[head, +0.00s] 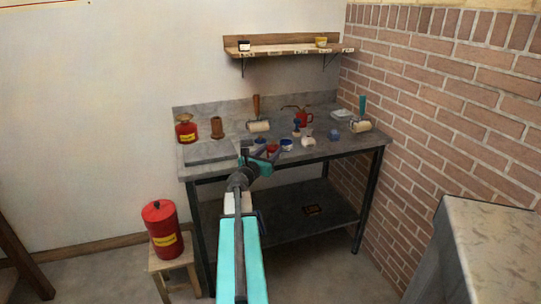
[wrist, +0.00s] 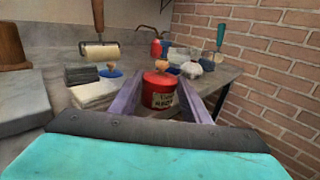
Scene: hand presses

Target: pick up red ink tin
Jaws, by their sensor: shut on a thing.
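In the head view the tin (head: 272,149) shows as a small red spot near the bench's front edge, partly hidden by my gripper (head: 262,156). I cannot tell whether the tin touches the bench top.
A brick wall (head: 430,110) bounds the right. A red canister (head: 162,235) stands on a stool.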

